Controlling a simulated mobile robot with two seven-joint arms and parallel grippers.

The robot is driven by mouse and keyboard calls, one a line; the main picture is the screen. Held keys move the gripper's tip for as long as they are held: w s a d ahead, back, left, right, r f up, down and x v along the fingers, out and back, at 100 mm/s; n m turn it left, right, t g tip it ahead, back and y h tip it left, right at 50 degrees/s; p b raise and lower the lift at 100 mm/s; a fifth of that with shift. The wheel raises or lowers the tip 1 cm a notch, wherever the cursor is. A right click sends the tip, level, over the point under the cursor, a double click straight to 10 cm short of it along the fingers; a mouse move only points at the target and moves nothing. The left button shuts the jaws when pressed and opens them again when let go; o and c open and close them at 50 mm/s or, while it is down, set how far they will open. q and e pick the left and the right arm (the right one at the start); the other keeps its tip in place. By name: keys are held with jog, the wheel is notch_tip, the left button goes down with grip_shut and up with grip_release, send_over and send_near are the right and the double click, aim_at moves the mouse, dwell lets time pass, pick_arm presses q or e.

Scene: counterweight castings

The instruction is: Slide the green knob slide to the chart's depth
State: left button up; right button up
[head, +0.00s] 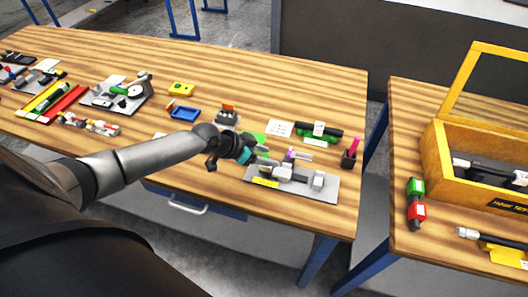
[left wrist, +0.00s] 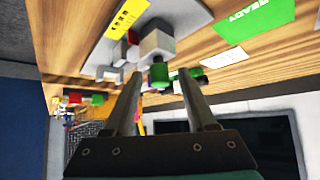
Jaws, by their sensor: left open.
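The green knob (left wrist: 159,75) shows in the left wrist view at the end of a grey block (left wrist: 157,45), on a grey base plate (left wrist: 185,14). My left gripper (left wrist: 160,76) is open, its two fingertips on either side of the knob with gaps showing. I cannot tell whether either finger touches it. In the head view my left gripper (head: 247,156) is at the left end of the same plate (head: 318,196), and the knob cannot be made out there. A white card with marks (head: 280,128) lies behind; I cannot tell if it is the chart. My right gripper is not in view.
A yellow label (head: 265,183) is on the plate. A green READY card (left wrist: 254,20) lies beside it. A dark cylinder on a green stand (head: 319,135) and a dark holder with a pink item (head: 350,158) are nearby. A yellow-framed box (head: 455,160) stands on the right table.

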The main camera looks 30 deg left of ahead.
pick_arm(q)
jog(key=p+v, duration=0.2)
jog(key=v, duration=1.3)
jog(key=shift+p, duration=0.4)
jog(key=shift+s+r, duration=0.1)
jog(key=shift+d, duration=0.15)
